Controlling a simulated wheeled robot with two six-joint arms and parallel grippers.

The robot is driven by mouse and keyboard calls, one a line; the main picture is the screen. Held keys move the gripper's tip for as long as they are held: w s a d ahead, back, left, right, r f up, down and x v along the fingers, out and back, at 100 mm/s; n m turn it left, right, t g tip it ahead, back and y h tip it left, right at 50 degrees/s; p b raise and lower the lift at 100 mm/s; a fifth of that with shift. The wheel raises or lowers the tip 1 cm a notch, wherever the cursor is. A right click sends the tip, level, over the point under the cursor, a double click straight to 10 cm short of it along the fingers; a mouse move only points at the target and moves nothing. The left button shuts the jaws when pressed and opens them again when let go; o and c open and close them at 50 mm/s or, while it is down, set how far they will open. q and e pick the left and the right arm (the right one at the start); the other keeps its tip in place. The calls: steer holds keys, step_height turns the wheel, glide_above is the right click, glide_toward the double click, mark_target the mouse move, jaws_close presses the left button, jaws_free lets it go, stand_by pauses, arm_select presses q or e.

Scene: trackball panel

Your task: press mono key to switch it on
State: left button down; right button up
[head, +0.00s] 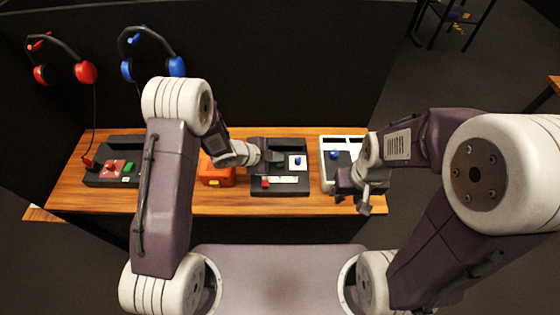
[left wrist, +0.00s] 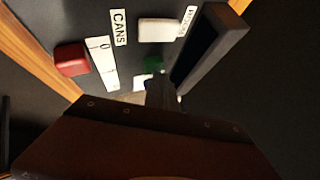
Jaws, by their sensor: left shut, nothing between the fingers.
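The black panel (head: 292,190) sits in the middle of the wooden shelf. In the left wrist view it carries a white key (left wrist: 157,30) beside a small label that I cannot read surely; this may be the mono key. A red key (left wrist: 72,60) and a "CANS" label (left wrist: 118,27) are near it. My left gripper (head: 272,156) is shut and empty over the panel, hiding part of it; its tip (left wrist: 158,82) appears beside a small green part (left wrist: 153,64). Contact with the panel is unclear. My right gripper (head: 354,197) is by the shelf's right front edge; its jaw opening is unclear.
A blue piece (head: 297,161) sits on a white patch of the panel. An orange box (head: 215,174) and a black box (head: 112,176) stand left; a white-framed unit (head: 328,148) stands right. Red headphones (head: 85,72) and blue headphones (head: 176,66) hang behind.

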arm_select(q)
steer(key=shift+f+b, duration=0.3)
steer(key=shift+f, duration=0.15)
steer(key=shift+r+p, duration=0.4)
step_height(320, 180, up, 6)
steer(key=p, duration=0.5)
steer(key=shift+r+p, duration=0.15)
steer(key=shift+p, duration=0.15)
